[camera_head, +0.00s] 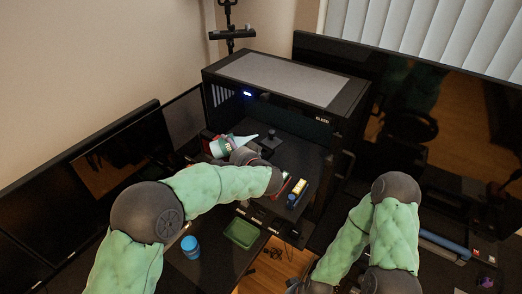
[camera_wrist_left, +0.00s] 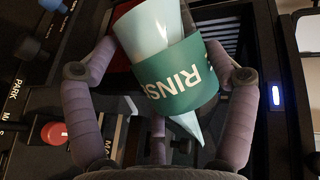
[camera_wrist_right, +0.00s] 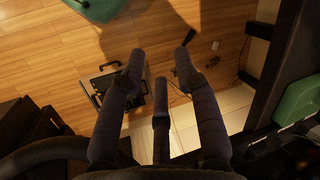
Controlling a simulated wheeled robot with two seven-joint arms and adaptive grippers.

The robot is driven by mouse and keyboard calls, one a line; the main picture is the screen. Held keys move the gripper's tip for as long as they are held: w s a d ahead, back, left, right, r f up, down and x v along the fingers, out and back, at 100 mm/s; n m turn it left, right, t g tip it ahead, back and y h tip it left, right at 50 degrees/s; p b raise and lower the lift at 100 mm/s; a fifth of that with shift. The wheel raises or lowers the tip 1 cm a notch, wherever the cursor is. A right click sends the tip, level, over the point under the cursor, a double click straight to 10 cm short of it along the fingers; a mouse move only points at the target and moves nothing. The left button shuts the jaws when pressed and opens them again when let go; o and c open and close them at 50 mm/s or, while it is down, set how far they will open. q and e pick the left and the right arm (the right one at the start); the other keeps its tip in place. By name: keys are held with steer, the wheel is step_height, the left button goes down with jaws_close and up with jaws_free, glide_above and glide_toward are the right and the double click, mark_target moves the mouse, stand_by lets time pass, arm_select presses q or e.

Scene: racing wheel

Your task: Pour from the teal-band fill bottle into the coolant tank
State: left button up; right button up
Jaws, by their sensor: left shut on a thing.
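A pale bottle (camera_head: 219,148) with a teal-green band is held tilted in front of the black case, its pointed nozzle toward the right. In the left wrist view the bottle (camera_wrist_left: 143,32) shows white "RINS…" lettering on its band, with the nozzle pointing down. My left gripper (camera_head: 236,153) is shut on it, with fingers on both sides of the band. I cannot pick out the coolant tank for certain. No liquid stream is visible. My right gripper (camera_wrist_right: 160,65) is open and empty above the wooden floor, away from the bottle.
A black computer case (camera_head: 322,120) with a blue light stands behind. A green tray (camera_head: 241,233), a blue can (camera_head: 190,247) and a small yellow item (camera_head: 299,187) lie nearer. A red knob (camera_wrist_left: 54,133) is on the panel near my left gripper. Dark monitors flank both sides.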

arm_select(q)
steer(key=shift+r+p, duration=0.1)
steer(key=shift+p, duration=0.8)
steer(key=shift+m+p, duration=0.3)
steer(key=shift+y+p, duration=0.3)
steer(key=shift+p, duration=0.1)
steer(key=shift+m+y+p, duration=0.3)
steer(key=shift+m+p, duration=0.3)
steer(key=shift+p, duration=0.95)
stand_by(1.0)
